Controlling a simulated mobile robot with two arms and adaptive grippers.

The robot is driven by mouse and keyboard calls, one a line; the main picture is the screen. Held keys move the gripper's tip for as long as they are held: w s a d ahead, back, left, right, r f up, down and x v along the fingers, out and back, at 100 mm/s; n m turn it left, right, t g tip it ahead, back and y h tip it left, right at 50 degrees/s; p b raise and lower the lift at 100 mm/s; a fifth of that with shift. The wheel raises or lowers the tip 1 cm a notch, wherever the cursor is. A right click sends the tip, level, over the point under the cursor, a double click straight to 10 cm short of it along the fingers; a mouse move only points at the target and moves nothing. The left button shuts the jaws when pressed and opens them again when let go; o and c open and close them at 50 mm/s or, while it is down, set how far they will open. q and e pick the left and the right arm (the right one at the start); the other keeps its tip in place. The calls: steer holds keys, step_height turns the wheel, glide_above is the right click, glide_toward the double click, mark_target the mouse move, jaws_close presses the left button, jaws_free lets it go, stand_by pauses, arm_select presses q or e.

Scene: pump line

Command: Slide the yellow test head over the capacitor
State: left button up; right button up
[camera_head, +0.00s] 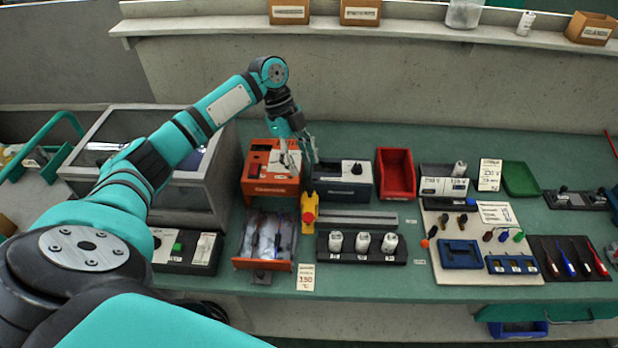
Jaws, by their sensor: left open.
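Three small white cylinders, which look like the capacitors (362,243), stand upright in a black holder (345,257) in front of the rail. The test head is to the left of all three. My left gripper (300,158) is open and empty, pointing down behind the test head and apart from it. My right gripper is not in view.
The orange device (258,187) and the grey-black device (343,190) stand close to my left gripper. A tray with an orange front (262,264) lies left of the test head. A red bin (396,174) stands further right. The green bench is clear behind the devices.

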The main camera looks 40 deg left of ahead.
mark_target(310, 185)
arm_select(q)
steer(key=p+x, duration=0.1)
steer(key=x, duration=0.3)
steer(key=shift+s+d+f, duration=0.15)
steer(key=shift+f, duration=0.15)
steer(key=shift+x, duration=1.05)
jaws_close()
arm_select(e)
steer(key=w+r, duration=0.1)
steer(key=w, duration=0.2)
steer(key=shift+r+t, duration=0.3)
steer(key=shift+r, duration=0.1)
